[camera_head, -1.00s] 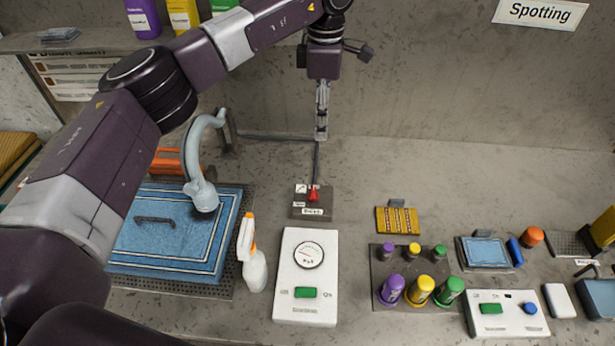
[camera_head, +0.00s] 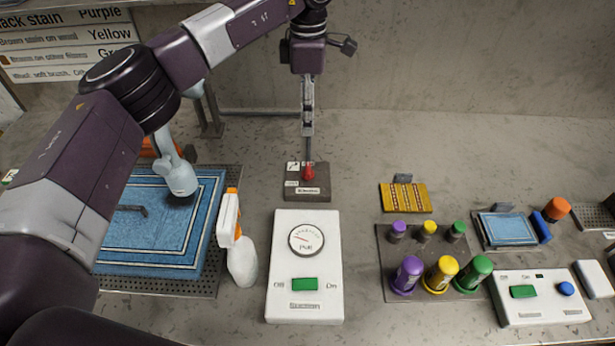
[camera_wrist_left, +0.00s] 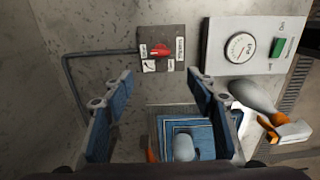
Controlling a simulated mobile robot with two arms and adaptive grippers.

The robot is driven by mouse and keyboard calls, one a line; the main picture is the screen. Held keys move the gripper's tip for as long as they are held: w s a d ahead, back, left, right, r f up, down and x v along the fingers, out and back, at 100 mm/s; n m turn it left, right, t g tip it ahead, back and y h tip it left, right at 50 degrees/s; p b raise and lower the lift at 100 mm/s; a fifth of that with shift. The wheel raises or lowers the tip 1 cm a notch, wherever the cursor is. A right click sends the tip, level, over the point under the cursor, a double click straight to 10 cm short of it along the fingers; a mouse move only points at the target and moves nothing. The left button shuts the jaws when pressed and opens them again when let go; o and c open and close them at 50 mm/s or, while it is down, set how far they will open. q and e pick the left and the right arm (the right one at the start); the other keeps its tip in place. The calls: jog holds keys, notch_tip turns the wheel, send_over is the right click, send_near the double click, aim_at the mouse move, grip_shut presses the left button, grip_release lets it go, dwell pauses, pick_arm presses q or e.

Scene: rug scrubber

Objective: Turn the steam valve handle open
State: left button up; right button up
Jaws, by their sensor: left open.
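The red steam valve handle (camera_head: 308,172) stands on a dark labelled plate (camera_head: 306,194) near the back wall. The handle also shows in the left wrist view (camera_wrist_left: 163,51), beyond the fingertips and roughly between them sideways. My left gripper (camera_head: 308,148) hangs just above and behind the handle in the head view. In the left wrist view its two blue-padded fingers (camera_wrist_left: 158,82) are spread wide with nothing between them. The handle looks apart from both fingers. My right gripper is not in view.
A white gauge box (camera_head: 304,255) with a green switch stands in front of the valve. A spray bottle (camera_head: 238,245) and a blue rug (camera_head: 205,225) under a steam nozzle (camera_head: 178,178) are to the left. Coloured bottles (camera_head: 440,275) stand right.

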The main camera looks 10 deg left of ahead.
pick_arm(q)
jog(key=b, duration=0.6)
send_over(308, 168)
notch_tip(308, 168, down, 8)
jog(key=shift+w+r, duration=0.1)
jog(key=shift+f+b, duration=0.35)
jog(key=shift+f, duration=0.55)
notch_tip(308, 168, down, 5)
jog(key=shift+f+p, duration=0.1)
jog(key=shift+p, duration=0.65)
jog(key=shift+f, duration=0.7)
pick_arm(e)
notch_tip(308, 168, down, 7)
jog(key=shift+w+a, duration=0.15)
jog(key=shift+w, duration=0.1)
pick_arm(q)
jog(key=c, duration=1.2)
